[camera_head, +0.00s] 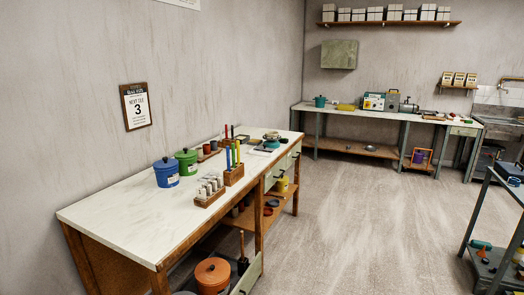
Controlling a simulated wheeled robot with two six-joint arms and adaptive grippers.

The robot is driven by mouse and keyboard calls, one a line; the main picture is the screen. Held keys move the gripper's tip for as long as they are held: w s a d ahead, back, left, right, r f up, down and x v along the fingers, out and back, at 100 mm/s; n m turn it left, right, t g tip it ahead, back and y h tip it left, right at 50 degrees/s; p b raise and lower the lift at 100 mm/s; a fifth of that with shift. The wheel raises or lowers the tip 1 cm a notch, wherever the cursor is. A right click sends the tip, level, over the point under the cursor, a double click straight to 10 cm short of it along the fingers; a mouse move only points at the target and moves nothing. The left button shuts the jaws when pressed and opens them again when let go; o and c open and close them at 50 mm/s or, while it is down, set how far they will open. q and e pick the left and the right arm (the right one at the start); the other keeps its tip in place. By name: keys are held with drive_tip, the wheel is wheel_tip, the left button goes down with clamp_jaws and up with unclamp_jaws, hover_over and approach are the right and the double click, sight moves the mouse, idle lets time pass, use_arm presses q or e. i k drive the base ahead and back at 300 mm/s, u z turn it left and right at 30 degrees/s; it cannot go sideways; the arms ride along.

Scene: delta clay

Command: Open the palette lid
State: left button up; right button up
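I cannot pick out the palette or its lid for certain at this distance. A small flat dark item (263,149) lies near the far right end of the near white-topped workbench (115,222), close to a round dark-topped object (272,136). A flat yellow item (346,107) lies on the back bench (335,112). I cannot tell whether any of these is the palette. Neither of my grippers shows in the head view.
Blue pot (166,172), green pot (187,161) and wooden racks (234,175) stand on the near bench. A drawer (246,277) sticks out below. A dark cart (489,258) stands at right. The floor (355,215) between is clear.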

sight(260, 148)
drive_tip(key=z, duration=0.1)
drive_tip(key=i, duration=0.35)
drive_tip(key=z, duration=0.5)
drive_tip(key=i, duration=3.65)
drive_tip(key=u, duration=0.35)
